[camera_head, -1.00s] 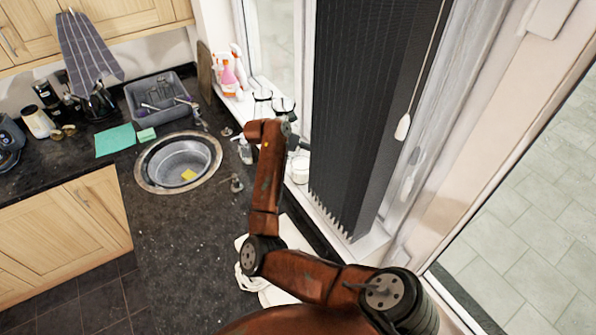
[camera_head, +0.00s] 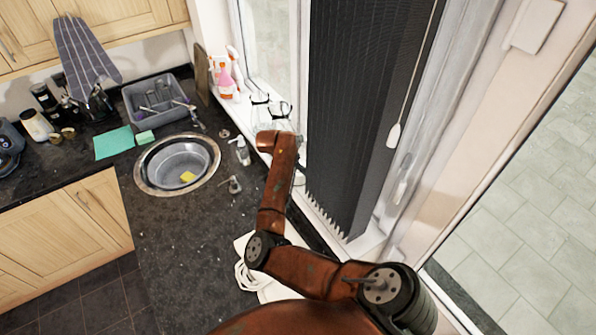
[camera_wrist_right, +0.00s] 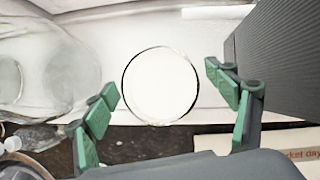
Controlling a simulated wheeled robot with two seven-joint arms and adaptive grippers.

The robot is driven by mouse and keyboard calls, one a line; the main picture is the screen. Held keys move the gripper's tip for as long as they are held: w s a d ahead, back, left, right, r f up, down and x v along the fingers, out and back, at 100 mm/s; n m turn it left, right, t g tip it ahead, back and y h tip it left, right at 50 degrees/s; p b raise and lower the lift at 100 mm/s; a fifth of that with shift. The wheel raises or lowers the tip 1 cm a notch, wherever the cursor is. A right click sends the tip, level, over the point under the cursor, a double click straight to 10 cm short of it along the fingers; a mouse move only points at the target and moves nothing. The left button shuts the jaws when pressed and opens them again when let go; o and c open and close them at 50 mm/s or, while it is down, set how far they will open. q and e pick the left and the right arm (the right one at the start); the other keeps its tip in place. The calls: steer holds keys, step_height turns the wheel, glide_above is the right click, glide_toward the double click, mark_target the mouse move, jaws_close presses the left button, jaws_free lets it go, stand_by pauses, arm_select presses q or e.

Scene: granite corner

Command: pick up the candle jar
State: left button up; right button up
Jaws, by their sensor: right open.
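The candle jar (camera_wrist_right: 160,84) is a round glass with a white top, seen from above in the right wrist view, on the pale window sill. My right gripper (camera_wrist_right: 160,88) is open, with one green-padded finger on each side of the jar. Gaps show between the pads and the glass, and the jar is not gripped. In the head view my rust-red right arm covers most of the jar and hides the gripper's fingers. My left gripper is not in view.
Clear glass jars (camera_head: 279,115) stand beside it on the sill, large at the left of the wrist view (camera_wrist_right: 40,65). A dark pleated blind (camera_head: 365,120) hangs close on the right. Spray bottles (camera_head: 226,80) stand farther back. A sink (camera_head: 178,163) is set in the dark counter.

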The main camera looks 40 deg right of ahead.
steer(key=shift+r, duration=0.1)
steer(key=c, duration=1.6)
